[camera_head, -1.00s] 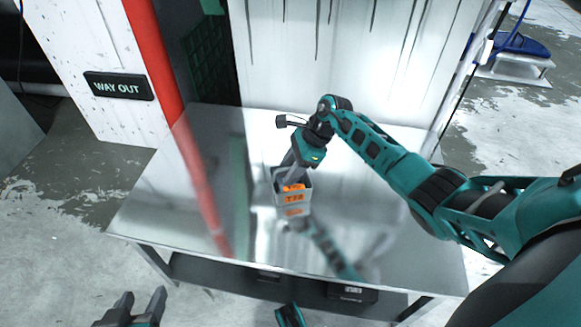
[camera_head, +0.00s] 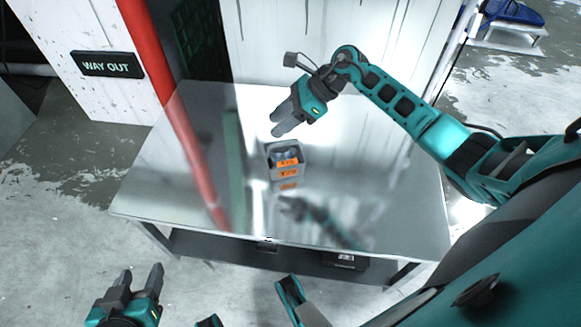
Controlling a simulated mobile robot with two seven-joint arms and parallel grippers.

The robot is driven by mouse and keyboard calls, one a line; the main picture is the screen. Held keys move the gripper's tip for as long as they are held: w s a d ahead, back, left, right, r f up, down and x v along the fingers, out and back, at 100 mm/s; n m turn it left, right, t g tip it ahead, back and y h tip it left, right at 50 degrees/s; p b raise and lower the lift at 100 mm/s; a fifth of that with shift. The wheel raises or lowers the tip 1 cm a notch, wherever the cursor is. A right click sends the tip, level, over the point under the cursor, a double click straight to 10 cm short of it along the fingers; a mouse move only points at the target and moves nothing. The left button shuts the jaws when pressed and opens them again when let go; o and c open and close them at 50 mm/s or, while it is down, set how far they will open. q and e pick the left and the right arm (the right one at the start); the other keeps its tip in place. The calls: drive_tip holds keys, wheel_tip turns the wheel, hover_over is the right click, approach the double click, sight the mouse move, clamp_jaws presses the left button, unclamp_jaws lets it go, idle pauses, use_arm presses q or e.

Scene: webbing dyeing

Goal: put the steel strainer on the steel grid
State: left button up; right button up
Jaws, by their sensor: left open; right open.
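I cannot make out a steel strainer or a steel grid for certain. A small grey open-topped box (camera_head: 285,172) with orange markings stands on the shiny steel table (camera_head: 350,190). Something dark grey, too small to identify, shows inside the box. My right gripper (camera_head: 280,131) is open and empty, above and beyond the box and apart from it. My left gripper (camera_head: 141,276) is open and empty, low at the left, in front of the table's near edge.
The table top around the box is clear and mirrors the red post (camera_head: 152,60) and my arm. A white wall (camera_head: 300,30) stands behind it. A dark box (camera_head: 343,260) lies on the lower shelf.

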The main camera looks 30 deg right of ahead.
drive_tip(key=s+a+r+m+t+y, duration=0.35)
drive_tip(key=a+r+m+t, duration=0.25)
drive_tip(key=a+m+t, duration=0.85)
drive_tip(key=s+d+f+m+g+h, duration=0.3)
drive_tip(key=s+f+m+h, duration=0.3)
drive_tip(key=m, duration=1)
drive_tip(key=s+d+f+m+g+h, duration=0.3)
drive_tip(key=s+f+m, duration=0.35)
drive_tip(key=m, duration=0.95)
drive_tip(key=n+t+y+p, duration=0.2)
drive_tip(key=n+t, duration=0.2)
drive_tip(key=n, duration=1.4)
approach(283, 146)
drive_tip(key=b+x, duration=0.4)
drive_tip(key=x, duration=0.4)
drive_tip(key=shift+w+f, duration=0.2)
drive_tip(key=shift+w+a, duration=0.15)
drive_tip(key=shift+w, duration=0.2)
use_arm(q)
drive_tip(key=shift+w+f, duration=0.2)
drive_tip(key=shift+w, duration=0.35)
drive_tip(key=shift+w+f, duration=0.15)
drive_tip(key=shift+w, duration=0.4)
